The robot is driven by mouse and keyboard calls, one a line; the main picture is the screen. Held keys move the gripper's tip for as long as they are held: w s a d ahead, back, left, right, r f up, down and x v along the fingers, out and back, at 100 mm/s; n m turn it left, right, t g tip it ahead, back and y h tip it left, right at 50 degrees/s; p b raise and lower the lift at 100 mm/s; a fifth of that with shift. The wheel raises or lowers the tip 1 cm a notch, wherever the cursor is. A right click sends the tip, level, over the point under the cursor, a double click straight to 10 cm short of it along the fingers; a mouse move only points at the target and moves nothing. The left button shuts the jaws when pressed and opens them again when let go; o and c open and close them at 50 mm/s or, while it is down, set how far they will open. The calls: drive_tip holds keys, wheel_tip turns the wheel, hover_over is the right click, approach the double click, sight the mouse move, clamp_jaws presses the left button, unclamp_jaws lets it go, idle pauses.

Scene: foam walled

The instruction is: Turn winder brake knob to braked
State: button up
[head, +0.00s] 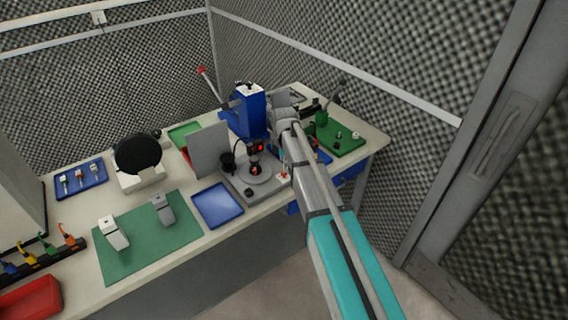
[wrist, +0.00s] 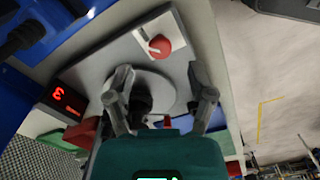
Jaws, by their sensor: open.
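The brake knob (wrist: 160,47) is a round red knob with a white pointer, on a pale plate (wrist: 175,22) at one corner of the grey winder base (wrist: 92,65). Its pointer lies toward the left in the wrist view. I cannot read any marking on the plate. In the head view the plate (head: 283,177) shows small beside my arm. The winder's grey disc (wrist: 155,90) has a dark part at its middle. My gripper (wrist: 159,70) is open and empty above the disc, its fingertips short of the knob in the picture. In the head view my arm hides most of it.
A red-digit display (wrist: 68,98) stands beside the disc. A blue press (head: 246,112) with a lever rises behind the winder. A blue tray (head: 218,204) lies left of it, and a green board (head: 338,142) with small parts lies right. Foam walls stand close behind and right.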

drive_tip(key=shift+r+p, duration=4.3)
drive_tip(key=shift+r, duration=0.35)
drive_tip(key=s+d+f+m+b, duration=0.4)
drive_tip(key=s+d+m, duration=0.2)
drive_tip(key=s+m, duration=0.3)
drive_tip(key=s+d+f+m+b, duration=0.4)
drive_tip(key=s+d+m, duration=0.3)
drive_tip(key=s+m, duration=0.3)
drive_tip(key=shift+s+d+f+m, duration=0.2)
drive_tip(key=shift+s+d+m, duration=0.1)
drive_tip(key=shift+s, duration=2.05)
